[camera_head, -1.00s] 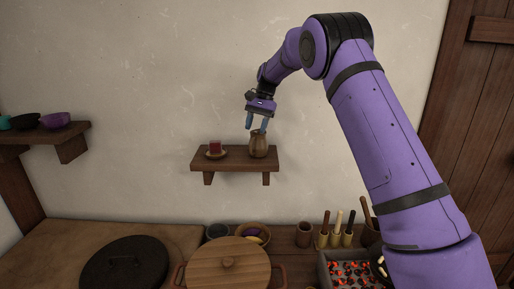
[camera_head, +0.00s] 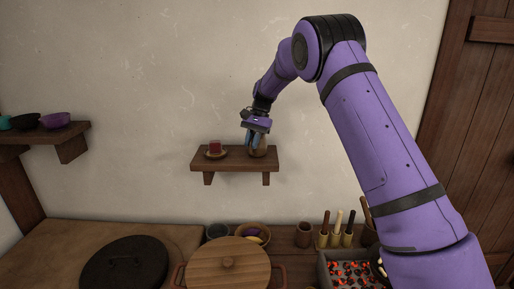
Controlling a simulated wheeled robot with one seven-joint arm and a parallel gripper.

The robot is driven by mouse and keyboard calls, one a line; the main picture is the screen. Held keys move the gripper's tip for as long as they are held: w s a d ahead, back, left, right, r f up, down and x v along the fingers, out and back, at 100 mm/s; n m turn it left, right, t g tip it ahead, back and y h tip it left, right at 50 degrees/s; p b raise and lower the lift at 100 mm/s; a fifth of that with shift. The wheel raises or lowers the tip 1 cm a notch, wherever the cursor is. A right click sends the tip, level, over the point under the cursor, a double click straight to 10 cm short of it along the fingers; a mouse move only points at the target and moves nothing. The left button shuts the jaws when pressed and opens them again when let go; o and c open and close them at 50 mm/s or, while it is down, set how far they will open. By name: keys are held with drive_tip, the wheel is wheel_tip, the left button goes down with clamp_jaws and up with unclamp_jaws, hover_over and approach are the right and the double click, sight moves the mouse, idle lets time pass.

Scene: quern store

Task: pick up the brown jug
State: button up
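The brown jug (camera_head: 260,152) stands on a small wooden wall shelf (camera_head: 228,163), towards its right end. My gripper (camera_head: 252,142) points down at the jug, and its blue fingers overlap the jug in the picture. The gripper and fingers hide most of the jug; its lower part and right side show. I cannot tell whether the fingers are around the jug, in front of it or touching it, nor how wide apart they are.
A red block on a small saucer (camera_head: 215,150) sits on the same shelf, left of the jug. Below is a counter with a lidded wooden pot (camera_head: 228,262), a black lid (camera_head: 124,262), bowls, tools and a tray of glowing coals (camera_head: 352,272). Bowls stand on a left shelf (camera_head: 42,134).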

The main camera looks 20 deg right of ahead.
drive_tip(key=shift+r, duration=0.15)
clamp_jaws()
drive_tip(key=shift+r, duration=1.15)
drive_tip(key=s+d+r, duration=0.2)
drive_tip(key=s+d, duration=0.8)
drive_tip(key=s, duration=0.1)
drive_tip(key=shift+s+d+r, duration=0.2)
drive_tip(key=shift+s+d, duration=0.1)
drive_tip(key=shift+s, duration=0.05)
drive_tip(key=shift+s, duration=0.1)
